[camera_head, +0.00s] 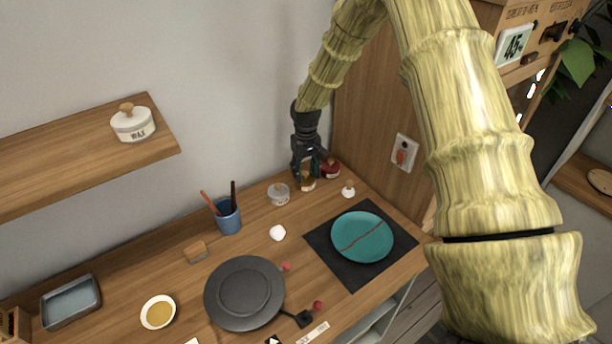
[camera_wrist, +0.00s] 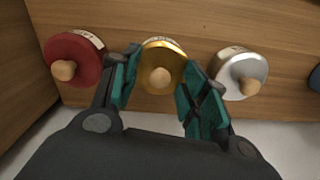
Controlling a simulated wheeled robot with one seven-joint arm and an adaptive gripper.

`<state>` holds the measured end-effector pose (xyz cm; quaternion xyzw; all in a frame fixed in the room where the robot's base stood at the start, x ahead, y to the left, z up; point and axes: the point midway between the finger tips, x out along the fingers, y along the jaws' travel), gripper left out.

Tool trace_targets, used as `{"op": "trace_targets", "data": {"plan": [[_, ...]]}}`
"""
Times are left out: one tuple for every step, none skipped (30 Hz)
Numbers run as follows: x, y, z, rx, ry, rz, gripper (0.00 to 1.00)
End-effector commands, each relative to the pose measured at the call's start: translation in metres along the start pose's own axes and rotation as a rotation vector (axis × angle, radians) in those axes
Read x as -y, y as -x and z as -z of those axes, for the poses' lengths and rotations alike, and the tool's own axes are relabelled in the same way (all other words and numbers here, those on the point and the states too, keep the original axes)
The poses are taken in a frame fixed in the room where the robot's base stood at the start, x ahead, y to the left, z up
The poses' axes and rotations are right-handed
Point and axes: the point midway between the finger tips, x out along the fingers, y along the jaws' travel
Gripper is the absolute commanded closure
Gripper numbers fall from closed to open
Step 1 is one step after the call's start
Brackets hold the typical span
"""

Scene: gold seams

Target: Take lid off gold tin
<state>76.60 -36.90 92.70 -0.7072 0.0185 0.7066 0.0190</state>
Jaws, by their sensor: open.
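The gold tin (camera_wrist: 164,45) stands upright on the counter, with a gold lid and a round wooden knob (camera_wrist: 160,77) in the wrist view. In the head view the gold tin (camera_head: 308,184) shows partly under my gripper. My gripper (camera_wrist: 152,86) is open, with its teal-padded fingers on either side of the gold lid. It points down over the tin in the head view (camera_head: 308,172). I cannot tell whether the fingers touch the lid.
A red-lidded tin (camera_wrist: 75,57) and a silver-lidded tin (camera_wrist: 241,73) stand close on either side. A wooden side panel (camera_head: 368,125) rises nearby. A small white knobbed thing (camera_head: 348,191), a teal plate (camera_head: 361,237) and a blue cup (camera_head: 228,217) are on the counter.

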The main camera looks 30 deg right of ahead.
Motion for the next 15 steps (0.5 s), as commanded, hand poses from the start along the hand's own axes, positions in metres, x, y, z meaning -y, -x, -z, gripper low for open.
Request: {"op": "trace_targets", "data": {"plan": [[0.0002, -0.0003, 0.0001, 0.000, 0.000, 0.000, 0.55], [0.0002, -0.0003, 0.0001, 0.000, 0.000, 0.000, 0.55], [0.0002, -0.0003, 0.0001, 0.000, 0.000, 0.000, 0.55], [0.0001, -0.0003, 0.0001, 0.000, 0.000, 0.000, 0.55], [0.0001, -0.0003, 0.0000, 0.000, 0.000, 0.000, 0.57], [0.0000, -0.0003, 0.0000, 0.000, 0.000, 0.000, 0.64], [0.0000, -0.0003, 0.0000, 0.000, 0.000, 0.000, 0.70], [-0.0001, -0.0003, -0.0001, 0.000, 0.000, 0.000, 0.75], [-0.0002, -0.0002, -0.0001, 0.000, 0.000, 0.000, 0.82], [-0.0001, -0.0002, -0.0001, 0.000, 0.000, 0.000, 0.88], [-0.0001, -0.0002, -0.0001, 0.000, 0.000, 0.000, 0.93], [-0.0002, -0.0002, -0.0001, 0.000, 0.000, 0.000, 0.96], [-0.0002, -0.0002, -0.0001, 0.000, 0.000, 0.000, 0.96], [-0.0001, -0.0002, -0.0001, 0.000, 0.000, 0.000, 0.96], [-0.0001, -0.0002, -0.0001, 0.000, 0.000, 0.000, 0.96]]}}
